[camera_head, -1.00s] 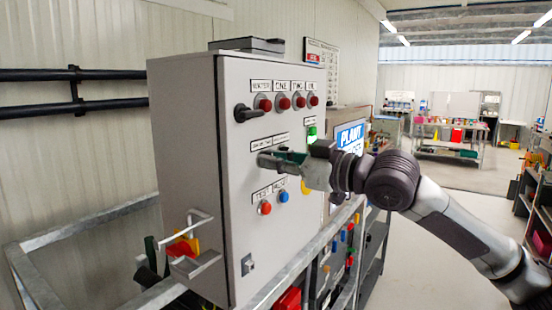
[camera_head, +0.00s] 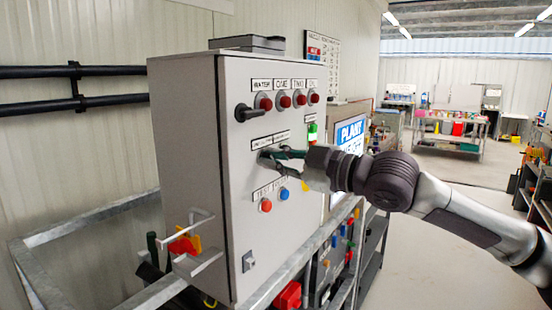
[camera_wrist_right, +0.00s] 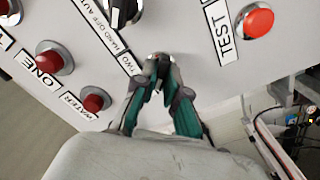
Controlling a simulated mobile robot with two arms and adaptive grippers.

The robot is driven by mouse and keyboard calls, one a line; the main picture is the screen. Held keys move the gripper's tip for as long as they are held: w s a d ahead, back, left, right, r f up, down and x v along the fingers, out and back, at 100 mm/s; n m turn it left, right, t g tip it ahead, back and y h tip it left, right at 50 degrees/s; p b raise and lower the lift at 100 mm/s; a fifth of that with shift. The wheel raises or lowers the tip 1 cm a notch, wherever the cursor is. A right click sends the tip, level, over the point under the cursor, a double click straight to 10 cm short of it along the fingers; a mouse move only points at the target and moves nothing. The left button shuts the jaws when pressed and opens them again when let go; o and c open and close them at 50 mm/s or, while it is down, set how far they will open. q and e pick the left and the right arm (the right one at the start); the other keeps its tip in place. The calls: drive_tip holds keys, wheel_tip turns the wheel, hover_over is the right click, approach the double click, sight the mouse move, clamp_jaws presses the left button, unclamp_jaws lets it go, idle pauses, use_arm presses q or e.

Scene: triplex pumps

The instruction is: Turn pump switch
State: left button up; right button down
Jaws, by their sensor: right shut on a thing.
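The grey control cabinet (camera_head: 185,180) stands at the centre of the head view with lamps, labels and switches on its front. My right gripper (camera_head: 264,156) reaches in from the right to the middle row of that front. In the wrist view its green-padded fingers (camera_wrist_right: 160,68) are closed around a small dark and silver switch knob (camera_wrist_right: 158,58), beside a label reading TWO. The fingers hide most of this knob. A second black switch knob (camera_wrist_right: 122,12) sits beside it, by a HAND OFF AUTO label. My left gripper is out of view.
A red button (camera_head: 265,206) and a blue button (camera_head: 284,195) sit below my fingers. A metal rail frame (camera_head: 85,220) surrounds the cabinet. Open floor lies to the right.

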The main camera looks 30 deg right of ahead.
idle(0.3)
drive_tip(key=c, duration=1.2)
unclamp_jaws()
drive_tip(key=shift+v, duration=0.8)
drive_tip(key=v, duration=1)
drive_tip(key=shift+s+f, duration=0.1)
drive_tip(key=shift+s, duration=0.1)
